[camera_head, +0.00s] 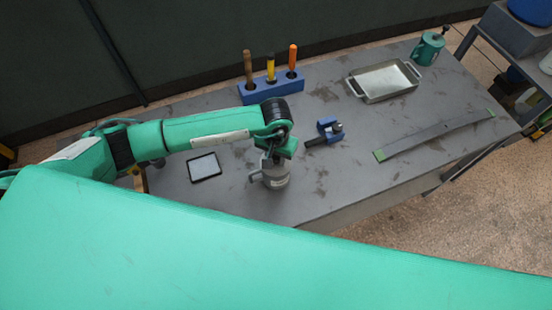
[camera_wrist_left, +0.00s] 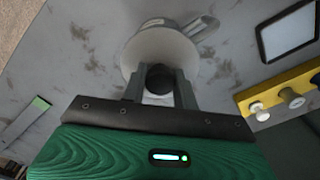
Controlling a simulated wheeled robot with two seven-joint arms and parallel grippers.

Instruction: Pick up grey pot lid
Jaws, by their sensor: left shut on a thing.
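The grey pot (camera_head: 276,179) stands on the table below my left gripper, its side handle pointing left in the head view. In the left wrist view, the pale grey round lid (camera_wrist_left: 152,48) is seen from above, with a dark knob (camera_wrist_left: 159,80) between my fingers. My left gripper (camera_head: 272,161) is shut on this knob, and it also shows in the left wrist view (camera_wrist_left: 160,88). The lid appears to be on the pot; I cannot tell if there is a gap. The gripper hides part of the lid. My right gripper is not in view.
A blue rack (camera_head: 258,95) holds three handled tools behind my arm. A blue-and-black clamp-like tool (camera_head: 326,131) lies right of the pot, a black-framed tablet-like object (camera_head: 204,167) left. A metal tray (camera_head: 383,82), green can (camera_head: 428,48) and long grey strip (camera_head: 435,134) lie farther right.

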